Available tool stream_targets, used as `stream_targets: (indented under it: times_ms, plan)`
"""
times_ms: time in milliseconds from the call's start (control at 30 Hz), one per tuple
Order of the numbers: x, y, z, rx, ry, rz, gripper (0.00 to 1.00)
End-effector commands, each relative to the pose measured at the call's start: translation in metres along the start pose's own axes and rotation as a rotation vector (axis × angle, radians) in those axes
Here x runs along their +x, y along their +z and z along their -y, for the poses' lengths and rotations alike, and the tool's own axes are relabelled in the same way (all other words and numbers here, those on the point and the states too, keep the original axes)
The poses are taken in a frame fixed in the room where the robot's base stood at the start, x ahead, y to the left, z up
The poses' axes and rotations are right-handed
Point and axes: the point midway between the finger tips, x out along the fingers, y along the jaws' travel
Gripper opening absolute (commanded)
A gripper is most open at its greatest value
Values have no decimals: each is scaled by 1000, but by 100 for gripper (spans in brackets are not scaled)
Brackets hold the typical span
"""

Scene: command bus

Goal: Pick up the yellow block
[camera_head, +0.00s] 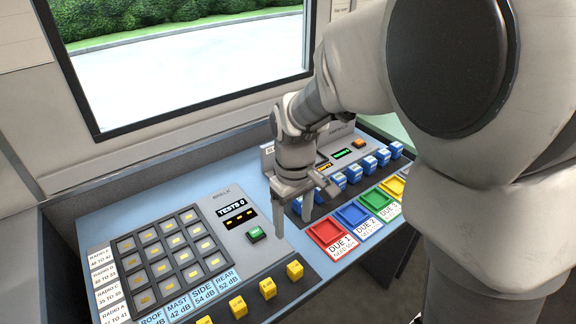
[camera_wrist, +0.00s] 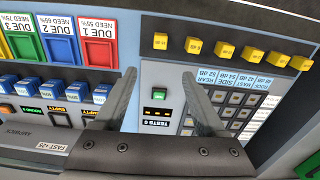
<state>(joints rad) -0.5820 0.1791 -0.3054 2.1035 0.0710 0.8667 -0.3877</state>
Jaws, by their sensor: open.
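Several yellow blocks (camera_head: 294,270) stand in a row on the dark front strip of the console. The row also shows across the top right of the wrist view, with its leftmost block (camera_wrist: 160,41) above the gap between my fingers. Which one the task means I cannot tell. My gripper (camera_head: 293,226) points down over the console, behind the nearest yellow block and apart from it. In the wrist view my gripper (camera_wrist: 160,85) has its two fingers wide apart, with nothing between them but the panel and a green button below.
Red (camera_head: 328,232), blue (camera_head: 352,213), green and yellow trays lie right of my gripper. Blue blocks (camera_head: 368,164) line up behind them. A grid of square pockets (camera_head: 170,252) and a green button (camera_head: 256,234) lie left. A window wall stands behind.

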Motion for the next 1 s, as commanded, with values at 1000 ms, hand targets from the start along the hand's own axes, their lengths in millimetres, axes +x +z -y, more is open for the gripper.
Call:
stream_targets:
  times_ms: [1000]
  plan:
    - [158, 11, 0, 2, 0, 5, 72]
